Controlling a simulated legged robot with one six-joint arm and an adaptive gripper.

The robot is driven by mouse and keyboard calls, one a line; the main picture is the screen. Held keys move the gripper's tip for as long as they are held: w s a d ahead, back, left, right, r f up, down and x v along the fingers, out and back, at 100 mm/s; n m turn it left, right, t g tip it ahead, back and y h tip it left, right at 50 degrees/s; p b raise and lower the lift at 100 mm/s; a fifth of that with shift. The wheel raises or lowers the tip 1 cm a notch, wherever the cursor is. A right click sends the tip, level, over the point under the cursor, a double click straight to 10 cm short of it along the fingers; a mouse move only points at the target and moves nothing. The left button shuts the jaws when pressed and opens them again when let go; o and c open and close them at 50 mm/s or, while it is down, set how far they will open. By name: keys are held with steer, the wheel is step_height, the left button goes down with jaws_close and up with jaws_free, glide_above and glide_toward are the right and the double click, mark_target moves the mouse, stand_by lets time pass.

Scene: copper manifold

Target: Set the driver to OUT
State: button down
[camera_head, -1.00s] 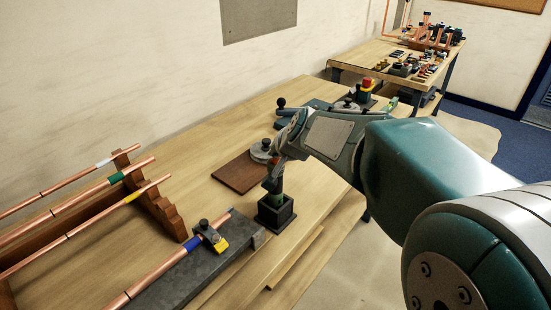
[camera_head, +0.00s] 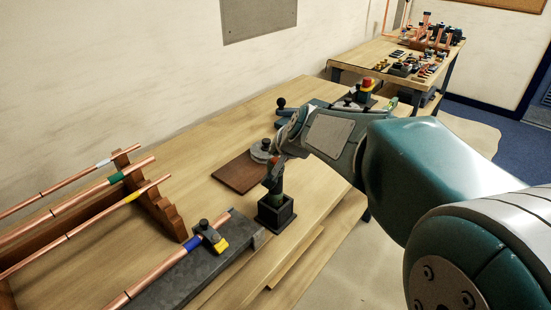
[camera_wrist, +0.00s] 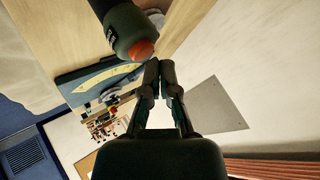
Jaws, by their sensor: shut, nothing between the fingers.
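The driver (camera_head: 276,193) is a dark green handle standing upright in a small black square holder (camera_head: 275,218) near the bench's front edge. The wrist view shows what looks like its dark green body (camera_wrist: 124,24) with an orange-red end (camera_wrist: 141,50), just above and left of the fingertips. My gripper (camera_wrist: 160,66) is shut with nothing between its fingers. In the head view it is at the driver's upper end, partly hidden by my arm; whether they touch cannot be told. No OUT marking is readable.
A wooden rack with copper pipes (camera_head: 95,193) stands left. A grey fixture (camera_head: 185,270) holds another pipe. A brown board (camera_head: 239,176) with a round grey piece (camera_head: 263,150) lies behind the holder. A second, cluttered bench (camera_head: 375,58) stands beyond.

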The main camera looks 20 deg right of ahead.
mark_target(276, 160)
steer(key=shift+r, duration=3.05)
steer(key=s+f+n+g+h, duration=0.1)
steer(key=s+f+n, duration=0.2)
steer(key=s, duration=1)
steer(key=s+f+n+g+h, duration=0.1)
steer(key=s+f, duration=0.4)
steer(key=s, duration=0.9)
steer(key=n+g, duration=0.1)
steer(key=n, duration=0.1)
steer(key=shift+n, duration=0.3)
